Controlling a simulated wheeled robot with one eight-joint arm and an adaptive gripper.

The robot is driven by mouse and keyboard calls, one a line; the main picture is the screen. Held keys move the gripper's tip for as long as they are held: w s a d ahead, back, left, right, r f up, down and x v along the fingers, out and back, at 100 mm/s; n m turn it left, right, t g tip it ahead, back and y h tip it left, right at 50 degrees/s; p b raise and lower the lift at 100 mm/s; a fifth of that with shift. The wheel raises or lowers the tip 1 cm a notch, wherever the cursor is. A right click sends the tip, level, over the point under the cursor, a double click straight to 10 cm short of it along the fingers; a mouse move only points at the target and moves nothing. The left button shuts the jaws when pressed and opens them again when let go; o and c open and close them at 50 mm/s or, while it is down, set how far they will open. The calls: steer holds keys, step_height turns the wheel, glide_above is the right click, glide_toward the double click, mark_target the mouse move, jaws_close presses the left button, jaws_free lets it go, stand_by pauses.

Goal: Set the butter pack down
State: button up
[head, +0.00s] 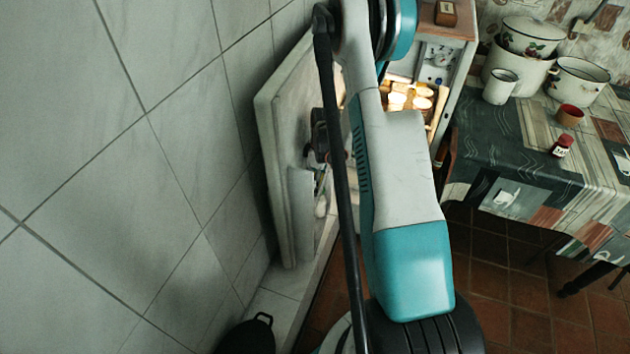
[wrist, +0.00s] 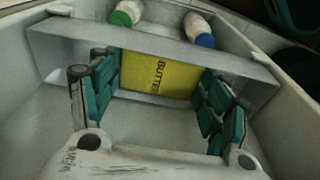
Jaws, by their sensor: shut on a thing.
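The yellow butter pack (wrist: 157,76), with dark lettering, is between the teal fingers of my gripper (wrist: 160,90) in the wrist view. My gripper is shut on it, one finger at each side. The pack is against or close to a pale cross bar (wrist: 245,65) inside a white, walled space. I cannot tell whether its underside touches anything. My arm hides the gripper and the pack in the head view.
Beyond the bar are a green-capped bottle (wrist: 125,14) and a blue-capped bottle (wrist: 200,30). In the head view, an open white door (head: 285,120) stands by the tiled wall, beside a lit cabinet (head: 455,75). A table (head: 490,135) with enamel pots is at right.

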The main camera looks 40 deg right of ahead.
steer(key=shift+f, duration=0.15)
steer(key=o, duration=1.3)
step_height(320, 180, up, 12)
steer(key=s+p, duration=0.1)
steer(key=p, duration=0.3)
steer(key=shift+s+d+p, duration=0.15)
steer(key=shift+d+p, duration=0.15)
steer(key=shift+d, duration=0.1)
